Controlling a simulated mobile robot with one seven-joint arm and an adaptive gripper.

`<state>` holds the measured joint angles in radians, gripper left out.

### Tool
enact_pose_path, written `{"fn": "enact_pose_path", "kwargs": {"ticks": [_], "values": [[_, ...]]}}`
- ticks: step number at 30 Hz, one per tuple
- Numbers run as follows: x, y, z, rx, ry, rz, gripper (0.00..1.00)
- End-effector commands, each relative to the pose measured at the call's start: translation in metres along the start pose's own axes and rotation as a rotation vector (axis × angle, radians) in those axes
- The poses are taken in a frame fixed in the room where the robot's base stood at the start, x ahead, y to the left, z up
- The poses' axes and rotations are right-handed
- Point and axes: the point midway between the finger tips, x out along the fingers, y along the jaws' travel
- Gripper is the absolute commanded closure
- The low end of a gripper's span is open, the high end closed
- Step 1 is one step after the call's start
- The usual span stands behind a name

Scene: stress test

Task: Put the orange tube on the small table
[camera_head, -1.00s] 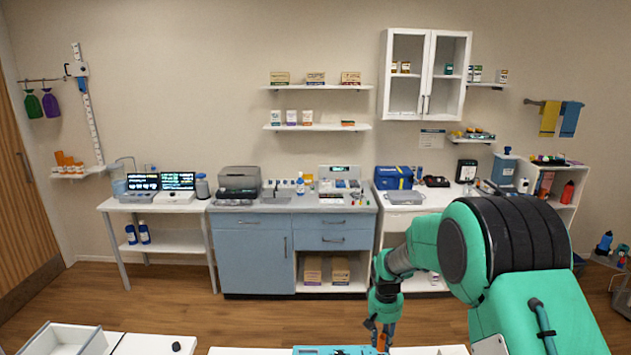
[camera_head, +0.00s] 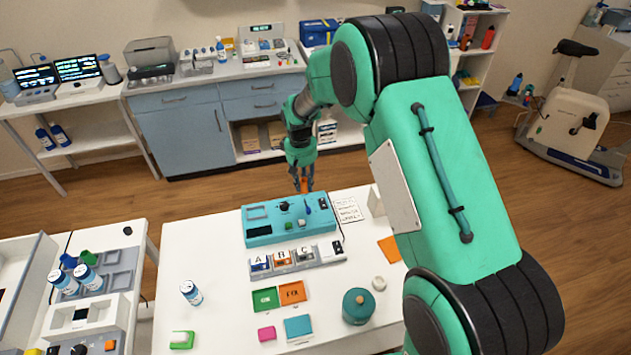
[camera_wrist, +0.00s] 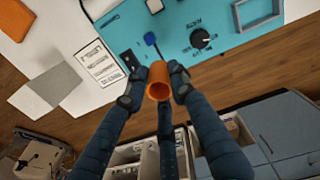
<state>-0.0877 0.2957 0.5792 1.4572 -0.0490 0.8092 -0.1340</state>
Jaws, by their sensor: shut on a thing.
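My gripper (camera_head: 303,178) is shut on the orange tube (camera_head: 304,186), which shows small between the fingertips. In the wrist view the tube (camera_wrist: 158,82) is a short hollow cylinder, its open end facing the camera, with a dark finger of my gripper (camera_wrist: 159,85) on either side. The gripper points down just beyond the far edge of a white table (camera_head: 205,245), near a teal device box (camera_head: 262,228). A second white table (camera_head: 140,238) stands at the left. I cannot tell which table is the small one.
The front table carries an A-B-C block row (camera_head: 296,262), a green card (camera_head: 264,299), an orange card (camera_head: 292,292), a white bottle (camera_head: 191,293) and a teal round container (camera_head: 358,306). Blue cabinets (camera_head: 180,135) stand behind. Wooden floor lies between. My arm hides the table's right side.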

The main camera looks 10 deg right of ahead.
Motion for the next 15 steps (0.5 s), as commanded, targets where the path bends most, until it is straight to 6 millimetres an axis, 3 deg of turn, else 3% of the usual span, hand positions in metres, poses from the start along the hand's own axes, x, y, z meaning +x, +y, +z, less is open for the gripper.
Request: {"fn": "enact_pose_path", "kwargs": {"ticks": [6, 15], "values": [[-0.007, -0.066, -0.041, -0.318, 0.008, -0.002, 0.96], [-0.018, -0.169, -0.086, -0.787, 0.02, -0.005, 0.96]]}}
